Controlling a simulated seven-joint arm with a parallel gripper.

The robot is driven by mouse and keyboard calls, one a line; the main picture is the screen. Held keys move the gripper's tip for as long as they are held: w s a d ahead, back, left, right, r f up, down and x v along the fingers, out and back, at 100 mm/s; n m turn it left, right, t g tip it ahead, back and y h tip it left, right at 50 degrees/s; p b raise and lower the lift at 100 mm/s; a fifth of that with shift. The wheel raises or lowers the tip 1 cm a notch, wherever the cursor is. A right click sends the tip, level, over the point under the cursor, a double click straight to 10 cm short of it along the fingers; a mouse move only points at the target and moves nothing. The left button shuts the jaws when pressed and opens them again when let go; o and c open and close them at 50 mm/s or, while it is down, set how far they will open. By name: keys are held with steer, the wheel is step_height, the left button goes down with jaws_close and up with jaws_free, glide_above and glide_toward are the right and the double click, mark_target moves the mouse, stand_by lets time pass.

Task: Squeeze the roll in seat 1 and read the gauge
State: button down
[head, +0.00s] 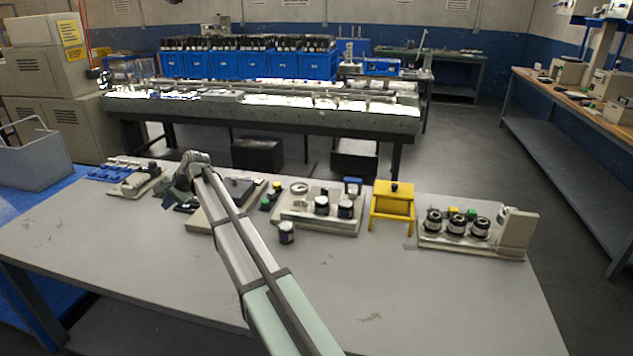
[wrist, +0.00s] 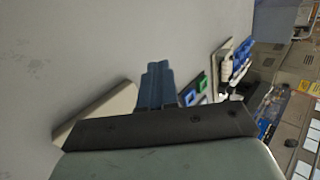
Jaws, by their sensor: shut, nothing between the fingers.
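A beige fixture (head: 430,243) at the right of the table holds three dark rolls with pale tops: a left one (head: 433,220), a middle one (head: 457,224) and a right one (head: 480,229). Another beige tray (head: 290,216) near the middle holds two dark rolls (head: 322,205) (head: 345,209) and a round pale part (head: 299,188). One dark roll (head: 286,232) stands on the table in front of it. I cannot tell which place is seat 1, and no gauge reading is legible. My gripper (head: 178,198) is at the left, away from these rolls; its blue-grey fingers (wrist: 158,78) are shut and empty.
A yellow stand (head: 392,207) stands between the two roll fixtures. A flat beige board (head: 205,219) lies near my arm, with blue parts (head: 110,172) farther left. A grey bin (head: 35,158) stands at the left edge. The table front is clear.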

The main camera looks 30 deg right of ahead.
mark_target(355, 181)
steer(key=s+d+r+m+h, duration=0.15)
steer(key=s+d+m, duration=0.25)
steer(key=d, duration=1)
steer(key=s+d+r+m+h, duration=0.1)
steer(key=s+d+m+h, duration=0.25)
steer(key=d, duration=1.05)
steer(key=s+d+r+m+h, duration=0.15)
steer(key=s+d+m, duration=0.35)
steer(key=d, duration=0.9)
steer(key=s+d+r+m+g+h, duration=0.1)
steer(key=s+d+m+g+h, duration=0.1)
steer(key=s+d, duration=0.7)
steer(key=d+m+h, duration=0.1)
steer(key=d+m, duration=0.1)
steer(key=d, duration=0.2)
steer(key=shift+s, duration=0.25)
steer(key=shift+m, duration=0.25)
steer(key=x, duration=0.9)
steer(key=shift+w+d+f, duration=0.15)
steer(key=shift+d+f, duration=0.1)
steer(key=shift+f, duration=0.05)
steer(key=shift+w+d+r, duration=0.2)
steer(key=shift+w+d, duration=0.85)
steer(key=shift+d, duration=0.05)
steer(key=shift+w+d+r, duration=0.15)
steer(key=shift+w+d, duration=0.15)
steer(key=shift+w, duration=0.05)
